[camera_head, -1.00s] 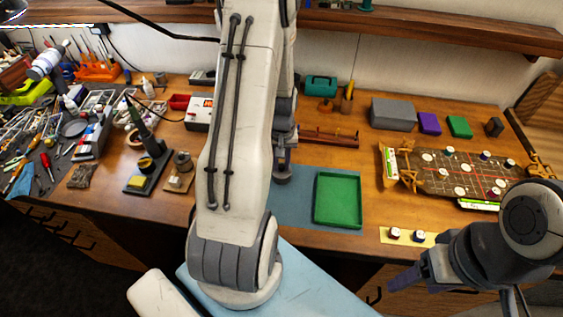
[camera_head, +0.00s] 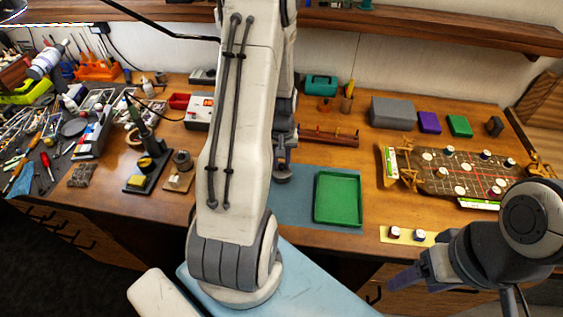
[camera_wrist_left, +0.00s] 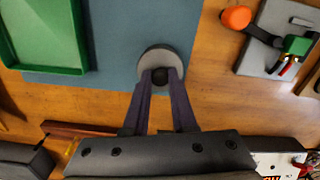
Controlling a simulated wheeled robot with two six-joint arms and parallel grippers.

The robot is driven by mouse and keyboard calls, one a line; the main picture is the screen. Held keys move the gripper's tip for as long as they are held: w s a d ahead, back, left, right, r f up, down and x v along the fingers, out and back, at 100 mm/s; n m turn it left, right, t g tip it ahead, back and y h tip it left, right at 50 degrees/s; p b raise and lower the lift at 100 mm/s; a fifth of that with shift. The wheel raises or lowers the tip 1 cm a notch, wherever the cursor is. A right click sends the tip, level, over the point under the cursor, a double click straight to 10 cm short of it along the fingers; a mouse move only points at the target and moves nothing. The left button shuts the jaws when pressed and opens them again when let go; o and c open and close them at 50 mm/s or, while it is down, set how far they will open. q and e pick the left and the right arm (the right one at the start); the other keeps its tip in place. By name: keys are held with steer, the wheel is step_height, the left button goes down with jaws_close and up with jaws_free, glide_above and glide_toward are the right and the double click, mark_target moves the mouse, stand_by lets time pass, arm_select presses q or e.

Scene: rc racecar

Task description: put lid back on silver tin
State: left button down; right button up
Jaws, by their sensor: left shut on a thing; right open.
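A round grey lid with a black knob (camera_wrist_left: 167,53) is in the left wrist view, at the edge of the blue mat. It also shows in the head view (camera_head: 282,177), just below my left gripper (camera_head: 283,160). My left gripper, seen in the left wrist view (camera_wrist_left: 163,77), points at the disc and is shut on the black knob. I cannot make out the silver tin separately; whether it is under the lid is hidden. My right gripper (camera_head: 405,279) is open and empty at the lower right, in front of the table edge.
A green tray (camera_head: 338,200) lies on the blue mat (camera_head: 292,207) to the right of the lid. A wooden rack (camera_head: 328,137) stands behind. A yellow strip with small jars (camera_head: 407,236) and a brown game board (camera_head: 460,180) lie to the right. Tools crowd the left.

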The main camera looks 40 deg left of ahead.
stand_by(0.4)
arm_select(q)
steer(key=c, duration=0.7)
jaws_free()
steer(key=shift+o, duration=0.2)
steer(key=o, duration=0.5)
steer(key=shift+r+p, duration=3.05)
steer(key=shift+r, duration=0.45)
jaws_close()
